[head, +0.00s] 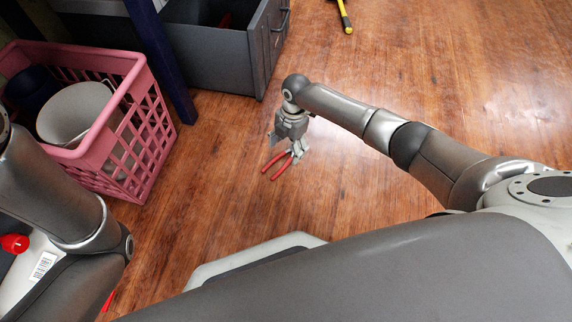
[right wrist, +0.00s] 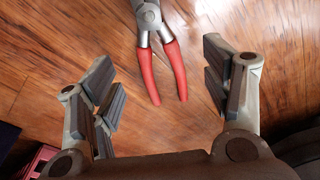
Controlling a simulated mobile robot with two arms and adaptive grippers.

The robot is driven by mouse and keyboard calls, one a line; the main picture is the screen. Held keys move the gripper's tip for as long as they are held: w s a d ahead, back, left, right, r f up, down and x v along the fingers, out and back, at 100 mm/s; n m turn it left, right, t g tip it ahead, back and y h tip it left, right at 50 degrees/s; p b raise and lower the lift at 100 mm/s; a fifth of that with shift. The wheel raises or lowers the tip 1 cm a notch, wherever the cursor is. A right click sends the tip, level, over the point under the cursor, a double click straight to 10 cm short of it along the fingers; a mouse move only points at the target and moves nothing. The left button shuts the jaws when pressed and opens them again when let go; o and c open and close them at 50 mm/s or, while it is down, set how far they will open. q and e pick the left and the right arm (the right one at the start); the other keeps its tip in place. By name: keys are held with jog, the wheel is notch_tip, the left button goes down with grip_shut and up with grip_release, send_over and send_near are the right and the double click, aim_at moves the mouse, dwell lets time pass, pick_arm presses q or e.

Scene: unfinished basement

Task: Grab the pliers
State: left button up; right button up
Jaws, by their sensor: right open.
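The pliers (head: 281,164) have red handles and a grey metal head and lie on the wooden floor. In the right wrist view the pliers (right wrist: 158,50) lie ahead of the fingers, with the handles pointing toward the gripper and the tip of the head cut off by the top edge. My right gripper (head: 287,142) is above the pliers in the head view and hides part of them. In the wrist view my right gripper (right wrist: 160,90) is open and empty, its fingers on either side of the handle line. My left arm shows at the left, but its gripper is not visible.
A pink basket (head: 120,150) with a white bucket (head: 75,110) stands at the left. A grey open drawer (head: 225,55) is at the back beside a blue post (head: 160,60). A yellow-and-black handled tool (head: 345,18) lies at the top. The floor right of the pliers is clear.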

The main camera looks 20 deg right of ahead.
aim_at(285, 159)
jog(key=f, duration=0.1)
jog(key=f+b, duration=0.2)
jog(key=shift+a+f, duration=0.15)
jog(key=shift+a, duration=0.15)
jog(key=shift+c, duration=0.4)
jog(key=c, duration=1.2)
